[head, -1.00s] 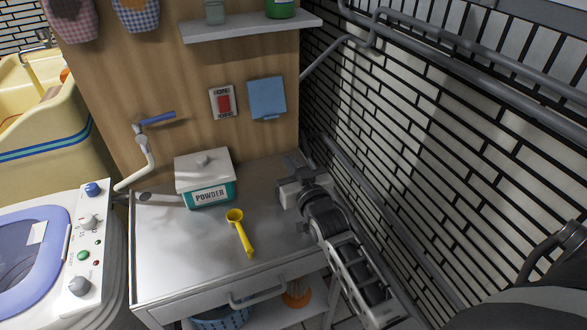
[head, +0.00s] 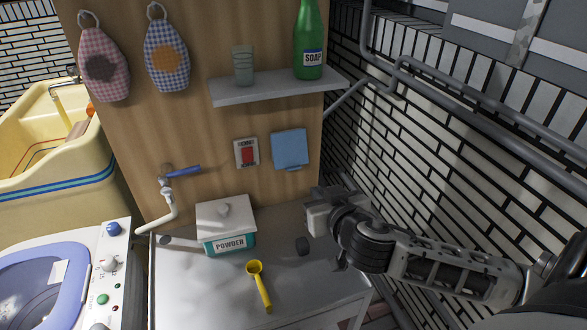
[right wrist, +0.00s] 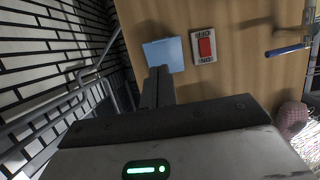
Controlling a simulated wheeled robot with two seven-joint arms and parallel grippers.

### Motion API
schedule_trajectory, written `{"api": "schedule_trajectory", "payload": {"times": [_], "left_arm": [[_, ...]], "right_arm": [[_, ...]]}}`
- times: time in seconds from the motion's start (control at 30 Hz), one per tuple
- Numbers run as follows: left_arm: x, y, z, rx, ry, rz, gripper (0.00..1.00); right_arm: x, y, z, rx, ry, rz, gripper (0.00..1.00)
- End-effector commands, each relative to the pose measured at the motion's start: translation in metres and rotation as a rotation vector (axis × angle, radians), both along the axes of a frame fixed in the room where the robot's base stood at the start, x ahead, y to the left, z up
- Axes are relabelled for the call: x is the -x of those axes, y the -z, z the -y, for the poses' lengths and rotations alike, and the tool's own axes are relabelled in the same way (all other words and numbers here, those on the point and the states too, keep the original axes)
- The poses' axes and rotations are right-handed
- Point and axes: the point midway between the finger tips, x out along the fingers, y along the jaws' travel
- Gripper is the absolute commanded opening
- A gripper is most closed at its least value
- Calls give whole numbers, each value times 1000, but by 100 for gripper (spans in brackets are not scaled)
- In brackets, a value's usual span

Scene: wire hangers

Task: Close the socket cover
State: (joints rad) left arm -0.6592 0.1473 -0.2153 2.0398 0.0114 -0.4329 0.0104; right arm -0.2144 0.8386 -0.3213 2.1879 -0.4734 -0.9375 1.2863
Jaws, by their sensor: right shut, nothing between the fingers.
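The socket cover (head: 290,148) is a blue, roughly square flap on the wooden panel, right of a red switch. A small darker edge shows under its bottom; I cannot tell how far it stands off the panel. The cover also shows in the right wrist view (right wrist: 163,55), partly hidden by my fingers. My right gripper (head: 328,194) is shut and empty, above the steel cabinet top, below and right of the cover in the head view. In the right wrist view my shut fingers (right wrist: 157,85) point toward the cover's lower part; contact cannot be seen. My left gripper is not in view.
The red switch (head: 247,153) sits beside the cover. A shelf (head: 275,88) with a green soap bottle (head: 309,45) hangs above. A powder box (head: 228,240) and yellow scoop (head: 260,285) are on the cabinet. Pipes (head: 440,85) and brick wall lie right.

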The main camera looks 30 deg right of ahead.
Motion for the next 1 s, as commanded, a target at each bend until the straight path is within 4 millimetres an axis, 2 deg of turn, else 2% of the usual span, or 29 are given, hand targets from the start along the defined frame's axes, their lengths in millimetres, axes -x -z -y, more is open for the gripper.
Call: {"api": "schedule_trajectory", "payload": {"times": [0.5, 0.73, 1.0], "left_arm": [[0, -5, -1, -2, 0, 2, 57], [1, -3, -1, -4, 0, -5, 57], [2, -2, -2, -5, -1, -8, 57]], "right_arm": [[-97, 30, 23, -1, -1, 3, 0], [-118, 39, 28, -1, -2, 1, 0], [-121, 42, 28, -1, -4, 0, 0]]}}
